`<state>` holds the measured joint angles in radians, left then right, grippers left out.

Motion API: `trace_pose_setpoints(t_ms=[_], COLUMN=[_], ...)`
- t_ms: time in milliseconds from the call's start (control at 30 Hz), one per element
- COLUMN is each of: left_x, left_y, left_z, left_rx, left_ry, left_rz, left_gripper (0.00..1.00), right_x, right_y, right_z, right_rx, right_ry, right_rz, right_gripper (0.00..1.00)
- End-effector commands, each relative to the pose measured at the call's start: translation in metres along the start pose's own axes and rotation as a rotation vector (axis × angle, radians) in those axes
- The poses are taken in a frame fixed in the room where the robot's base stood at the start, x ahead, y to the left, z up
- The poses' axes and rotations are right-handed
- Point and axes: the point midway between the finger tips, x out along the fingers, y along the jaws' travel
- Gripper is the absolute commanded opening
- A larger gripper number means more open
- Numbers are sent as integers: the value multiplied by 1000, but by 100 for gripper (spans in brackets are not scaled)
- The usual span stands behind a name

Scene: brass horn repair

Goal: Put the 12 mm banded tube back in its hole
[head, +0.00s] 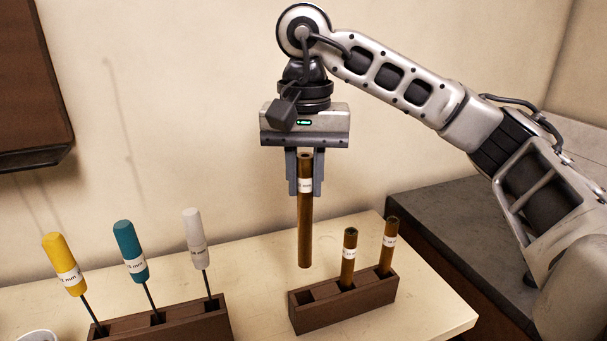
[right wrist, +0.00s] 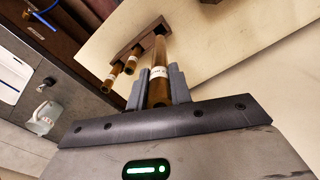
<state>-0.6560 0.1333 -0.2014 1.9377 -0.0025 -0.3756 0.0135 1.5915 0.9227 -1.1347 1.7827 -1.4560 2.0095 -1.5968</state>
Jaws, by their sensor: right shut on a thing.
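My right gripper (head: 305,175) is shut on a brown tube (head: 305,230) with a white label band; the tube hangs upright with its lower end apart from the block. The band's text is only partly readable. The same held tube (right wrist: 160,75) shows between the fingers (right wrist: 160,88) in the right wrist view. Below and to the right stands a dark wooden block (head: 345,309). Its left hole (head: 305,297) is empty. Two similar banded tubes, a middle one (head: 348,260) and a right one (head: 388,248), stand in its other holes. My left gripper is not in view.
A second wooden block (head: 170,325) at the left holds a yellow-handled tool (head: 62,262), a teal-handled tool (head: 130,250) and a white-handled tool (head: 195,238), all tilted. The pale tabletop (head: 262,262) is clear between the blocks. A grey counter (head: 440,225) stands behind at the right.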

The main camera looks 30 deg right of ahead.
Motion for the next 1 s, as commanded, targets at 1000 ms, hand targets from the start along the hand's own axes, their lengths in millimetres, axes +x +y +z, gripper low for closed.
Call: trace_pose_setpoints(t_ms=[1000], left_x=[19], left_y=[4], left_z=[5], left_rx=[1], left_ry=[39], left_rz=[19], left_gripper=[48], right_x=[58], right_y=[0], right_z=[0], right_rx=[-1], right_ry=[1], right_rz=[-1], right_gripper=[0])
